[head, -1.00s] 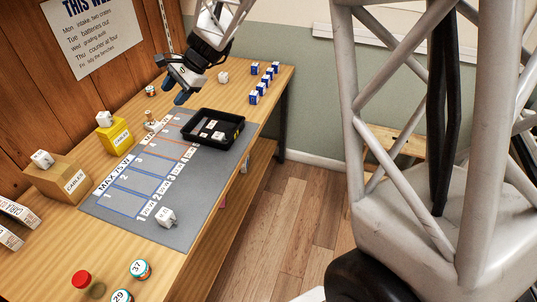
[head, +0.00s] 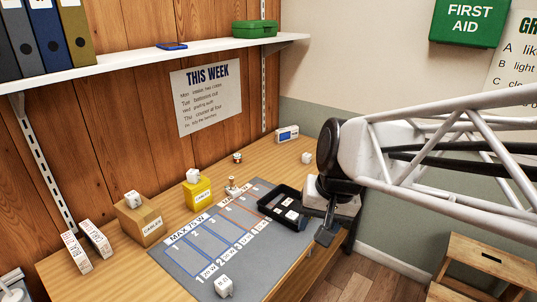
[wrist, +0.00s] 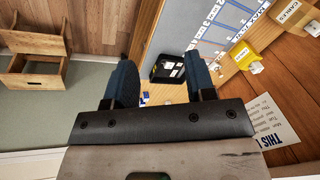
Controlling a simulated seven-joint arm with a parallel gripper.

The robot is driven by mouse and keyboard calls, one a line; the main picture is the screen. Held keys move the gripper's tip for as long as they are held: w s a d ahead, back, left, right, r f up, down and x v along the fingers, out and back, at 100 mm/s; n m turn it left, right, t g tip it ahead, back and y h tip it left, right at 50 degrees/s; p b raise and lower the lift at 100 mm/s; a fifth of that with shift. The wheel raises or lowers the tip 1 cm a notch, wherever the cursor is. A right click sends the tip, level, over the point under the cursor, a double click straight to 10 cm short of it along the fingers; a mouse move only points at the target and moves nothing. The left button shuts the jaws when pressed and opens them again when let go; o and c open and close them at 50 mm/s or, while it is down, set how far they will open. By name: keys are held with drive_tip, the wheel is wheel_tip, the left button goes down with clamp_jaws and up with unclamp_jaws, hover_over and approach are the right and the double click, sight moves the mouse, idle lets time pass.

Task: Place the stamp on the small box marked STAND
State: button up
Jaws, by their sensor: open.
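A small stamp-like piece with a wooden knob (head: 231,184) stands upright at the far left edge of the grey mat (head: 188,272) in the head view. Its base is small and pale. I cannot make out a box marked STAND; lettering on the small pieces is too small to read. My gripper (head: 327,234) hangs by the table's right edge, right of the black tray, apart from the stamp. In the wrist view my gripper (wrist: 160,85) has its two blue fingers wide apart with nothing between them.
The black tray (head: 266,205) holds small white pieces. A yellow box (head: 197,195) and a brown CABLES box (head: 140,226) each carry a white cube. A shelf (head: 130,62) hangs above.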

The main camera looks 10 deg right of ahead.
drive_tip(key=s+d+f+n+h, duration=0.1)
drive_tip(key=s+d+n+h, duration=0.1)
drive_tip(key=s, duration=0.6)
drive_tip(key=shift+d+n+t, duration=0.3)
drive_tip(key=shift+d+t, duration=0.1)
drive_tip(key=shift+d, duration=0.05)
idle(0.7)
